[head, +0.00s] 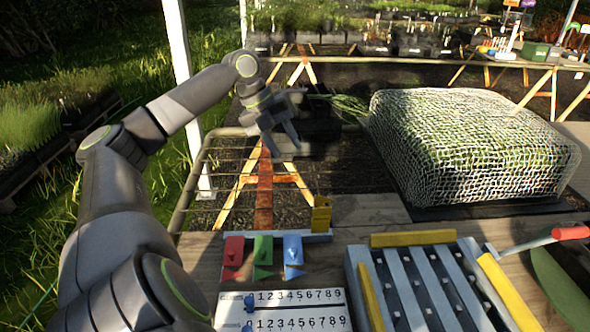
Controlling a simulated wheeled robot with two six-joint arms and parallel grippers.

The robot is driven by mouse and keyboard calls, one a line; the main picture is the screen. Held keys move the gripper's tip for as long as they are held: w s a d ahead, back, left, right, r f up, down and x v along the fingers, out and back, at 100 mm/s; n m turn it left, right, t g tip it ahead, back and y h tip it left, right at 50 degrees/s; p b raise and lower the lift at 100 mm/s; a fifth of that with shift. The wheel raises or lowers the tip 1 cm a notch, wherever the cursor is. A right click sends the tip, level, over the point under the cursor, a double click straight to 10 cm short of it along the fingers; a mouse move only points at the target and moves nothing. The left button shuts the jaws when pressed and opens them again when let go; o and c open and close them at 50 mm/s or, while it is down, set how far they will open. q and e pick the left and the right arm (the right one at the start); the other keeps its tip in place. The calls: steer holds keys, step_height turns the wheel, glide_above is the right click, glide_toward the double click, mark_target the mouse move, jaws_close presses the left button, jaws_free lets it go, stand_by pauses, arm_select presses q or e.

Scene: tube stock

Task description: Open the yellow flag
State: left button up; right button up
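The yellow flag (321,217) stands upright at the right end of a short rail on the wooden table. Red (233,251), green (263,251) and blue (292,250) flags sit in a row to its left, with pointed tips toward me. My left gripper (284,149) hangs in the upper middle of the head view, above and beyond the flags. Its two fingers point down and stand apart, with nothing seen between them. It does not touch the yellow flag. My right gripper is not in view.
Below the flags is a white number board (285,310) with blue sliders. To the right is a slatted grey frame with yellow bars (412,238), and a tool with a red handle (570,233). A netted green block (470,145) stands behind. Metal rails (205,165) run at the back left.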

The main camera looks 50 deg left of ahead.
arm_select(q)
step_height(320, 180, down, 3)
steer(key=w+d, duration=0.1)
steer(key=d, duration=0.2)
glide_toward(320, 216)
steer(key=w+f, duration=0.4)
steer(key=f, duration=0.1)
steer(key=shift+w+d, duration=0.15)
steer(key=shift+d, duration=0.2)
steer(key=shift+f, duration=0.1)
steer(key=shift+c, duration=0.5)
jaws_close()
